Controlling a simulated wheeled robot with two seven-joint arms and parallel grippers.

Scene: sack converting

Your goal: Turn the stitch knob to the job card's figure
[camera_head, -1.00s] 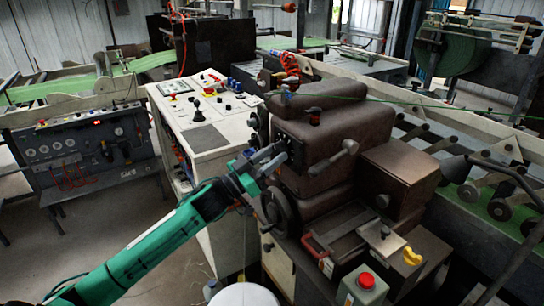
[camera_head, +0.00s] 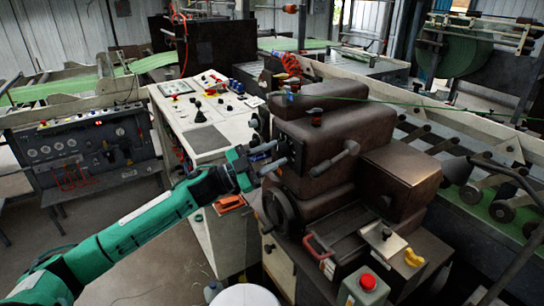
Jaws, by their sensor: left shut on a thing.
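My left gripper (camera_head: 275,158) is at the left end face of the brown sewing machine head (camera_head: 335,140), its fingers reaching right against that face. It is shut on a small part there, which I take to be the stitch knob; the fingers hide most of it, and no scale or pointer setting is readable. No job card with a readable figure can be made out; a small white sheet (camera_head: 253,101) lies on the console's right edge. My right gripper is out of view.
A dark handwheel (camera_head: 279,208) sits just below my left gripper. The cream console (camera_head: 205,138) stands close behind my left wrist. A lever (camera_head: 338,158) sticks out of the machine's front. A red button box (camera_head: 366,284) and a yellow part (camera_head: 413,258) are at lower right.

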